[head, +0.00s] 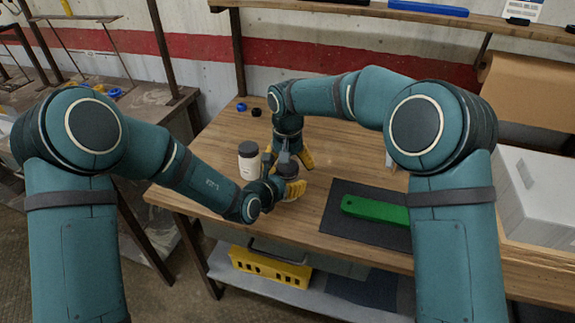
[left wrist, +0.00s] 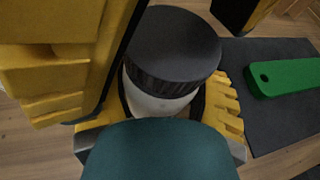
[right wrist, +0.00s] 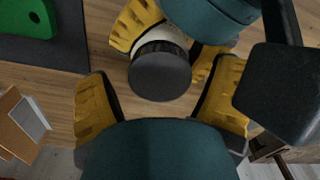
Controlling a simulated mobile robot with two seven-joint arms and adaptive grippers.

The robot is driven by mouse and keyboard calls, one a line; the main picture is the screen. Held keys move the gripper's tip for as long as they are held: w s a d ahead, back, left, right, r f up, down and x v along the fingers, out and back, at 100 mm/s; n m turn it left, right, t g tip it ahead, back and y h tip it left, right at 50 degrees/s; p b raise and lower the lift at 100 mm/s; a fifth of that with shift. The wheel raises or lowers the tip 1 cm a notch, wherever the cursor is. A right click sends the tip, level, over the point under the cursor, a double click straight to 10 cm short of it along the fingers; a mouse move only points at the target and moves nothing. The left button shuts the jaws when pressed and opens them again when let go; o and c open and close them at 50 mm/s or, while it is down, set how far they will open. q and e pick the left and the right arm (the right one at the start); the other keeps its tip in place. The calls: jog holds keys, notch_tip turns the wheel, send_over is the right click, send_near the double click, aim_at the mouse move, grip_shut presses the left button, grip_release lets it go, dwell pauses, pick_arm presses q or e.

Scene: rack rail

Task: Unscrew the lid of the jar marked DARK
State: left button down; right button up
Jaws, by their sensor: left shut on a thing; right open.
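A white jar (left wrist: 155,102) with a dark ribbed lid (left wrist: 172,48) is held upright in my left gripper (left wrist: 165,110), which is shut around its body. Its lid also shows in the right wrist view (right wrist: 160,74). My right gripper (right wrist: 160,98) is open, with its yellow fingers apart on either side of the lid and no visible contact. In the head view my arms mostly hide this jar. A second white jar (head: 248,165) with a black lid stands on the table just left of the grippers. I cannot read a marking on either jar.
A green tool (head: 375,210) lies on a dark mat (head: 340,230) to the right on the wooden table (head: 215,150). Small blue (head: 241,106) and black (head: 256,112) caps lie near the back edge. A yellow crate (head: 270,268) is on the shelf below.

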jog(key=shift+r, duration=2.3)
pick_arm(q)
grip_release()
